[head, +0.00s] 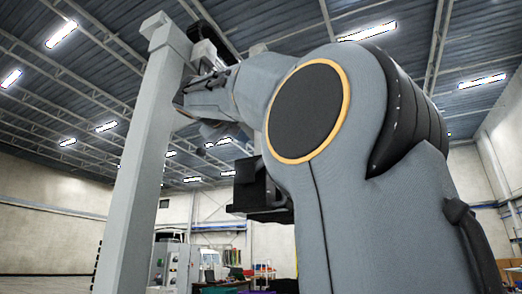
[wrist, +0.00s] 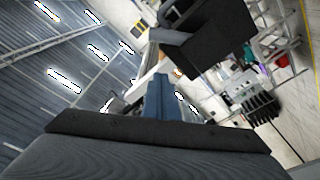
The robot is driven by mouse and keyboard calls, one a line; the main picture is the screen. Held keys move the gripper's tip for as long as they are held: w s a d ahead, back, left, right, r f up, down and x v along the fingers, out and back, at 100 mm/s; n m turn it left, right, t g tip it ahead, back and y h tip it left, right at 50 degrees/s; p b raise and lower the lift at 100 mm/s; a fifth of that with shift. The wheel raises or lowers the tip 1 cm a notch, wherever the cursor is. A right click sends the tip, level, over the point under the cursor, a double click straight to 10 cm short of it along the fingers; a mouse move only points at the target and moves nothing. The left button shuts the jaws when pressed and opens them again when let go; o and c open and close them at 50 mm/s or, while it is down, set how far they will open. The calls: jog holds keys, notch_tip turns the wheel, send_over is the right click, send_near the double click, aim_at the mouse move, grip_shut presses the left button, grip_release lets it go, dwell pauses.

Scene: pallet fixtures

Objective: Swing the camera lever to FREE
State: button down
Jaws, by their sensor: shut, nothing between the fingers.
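I cannot make out the camera lever or a FREE mark in either view. In the head view my grey arm (head: 350,220) fills the middle and right, with its far end reaching up and left to the top of a pale grey post. Dark parts and cables show beside the post top, too small to identify. I cannot pick out my gripper's fingers in either view. In the wrist view a grey rounded body with a dark edge, apparently mine, covers the bottom. A narrow blue-grey piece stands above its middle, and I cannot tell what it is.
The pale grey post (head: 138,170) rises close by on the left of the head view. A black boxy part (wrist: 210,38) hangs at the upper right of the wrist view. Cabinets (head: 175,265) and shelves stand far back on the hall floor. Open air surrounds the arm's upper left.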

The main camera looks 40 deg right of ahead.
jog(key=shift+s+r, duration=0.25)
jog(key=shift+r, duration=0.1)
jog(key=shift+d, duration=0.1)
jog(key=p+x, duration=0.6)
jog(key=x, duration=0.4)
jog(key=shift+d+r, duration=0.15)
jog(key=shift+d, duration=0.05)
jog(key=shift+s+a+f, duration=0.1)
jog(key=shift+s+f, duration=0.55)
jog(key=shift+f, duration=0.2)
jog(key=shift+s+a+f, duration=0.1)
jog(key=shift+s+f, duration=0.55)
jog(key=shift+f, duration=0.25)
jog(key=shift+s+d+f, duration=0.1)
